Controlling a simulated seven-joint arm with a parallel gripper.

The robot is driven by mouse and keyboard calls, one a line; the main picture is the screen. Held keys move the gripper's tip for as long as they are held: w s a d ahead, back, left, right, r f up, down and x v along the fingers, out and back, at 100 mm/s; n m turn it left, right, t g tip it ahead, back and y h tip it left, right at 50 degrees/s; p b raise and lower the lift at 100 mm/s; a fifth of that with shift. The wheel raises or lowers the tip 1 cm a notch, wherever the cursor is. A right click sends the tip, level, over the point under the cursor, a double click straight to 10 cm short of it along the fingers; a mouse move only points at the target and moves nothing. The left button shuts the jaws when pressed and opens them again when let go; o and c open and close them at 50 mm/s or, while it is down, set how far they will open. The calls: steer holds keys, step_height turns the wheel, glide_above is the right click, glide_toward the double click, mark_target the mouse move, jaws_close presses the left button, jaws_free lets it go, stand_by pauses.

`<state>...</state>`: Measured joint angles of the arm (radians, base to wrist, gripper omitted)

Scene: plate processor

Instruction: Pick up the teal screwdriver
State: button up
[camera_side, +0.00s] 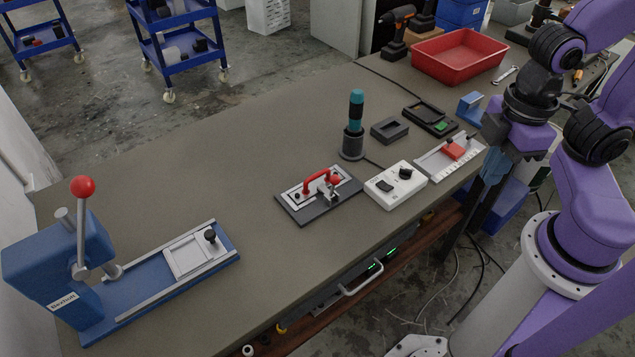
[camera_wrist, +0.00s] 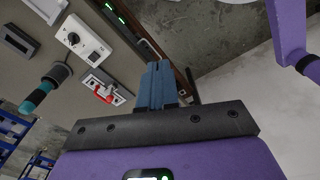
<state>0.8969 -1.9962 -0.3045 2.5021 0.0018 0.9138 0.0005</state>
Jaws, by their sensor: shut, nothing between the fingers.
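The teal screwdriver (camera_side: 356,110) stands upright, handle up, in a dark round holder (camera_side: 352,145) on the bench. Its lower part is hidden in the holder. In the wrist view the teal screwdriver (camera_wrist: 36,97) and the holder (camera_wrist: 58,73) show at the left. My gripper (camera_wrist: 154,66) shows in the wrist view with its blue fingers together and nothing between them. In the side view it hangs near the bench's front edge at the right, well apart from the screwdriver.
A white control box (camera_side: 396,184), a clamp plate with a red handle (camera_side: 318,196) and a dark block (camera_side: 389,130) surround the holder. A red bin (camera_side: 459,56) stands at the back. A blue lever press (camera_side: 62,262) is at the left. The bench left of the holder is clear.

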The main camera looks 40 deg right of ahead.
steer(key=o, duration=1.1)
steer(key=shift+w, duration=0.1)
steer(key=w+a+r+m, duration=0.1)
steer(key=w+a+m, duration=0.1)
steer(key=w+m, duration=0.3)
steer(key=w+a+r+m, duration=0.2)
steer(key=w+m, duration=0.1)
steer(key=w, duration=0.4)
steer(key=m, duration=2.1)
glide_above(357, 104)
steer(key=d, duration=0.1)
steer(key=f, duration=1.1)
steer(key=shift+w+f, duration=0.1)
steer(key=shift+w, duration=0.3)
steer(key=shift+w+d+f, duration=0.1)
steer(key=shift+w+f, duration=0.05)
steer(key=shift+f, duration=1.35)
steer(key=shift+w+f, duration=0.1)
steer(key=shift+f, duration=1.4)
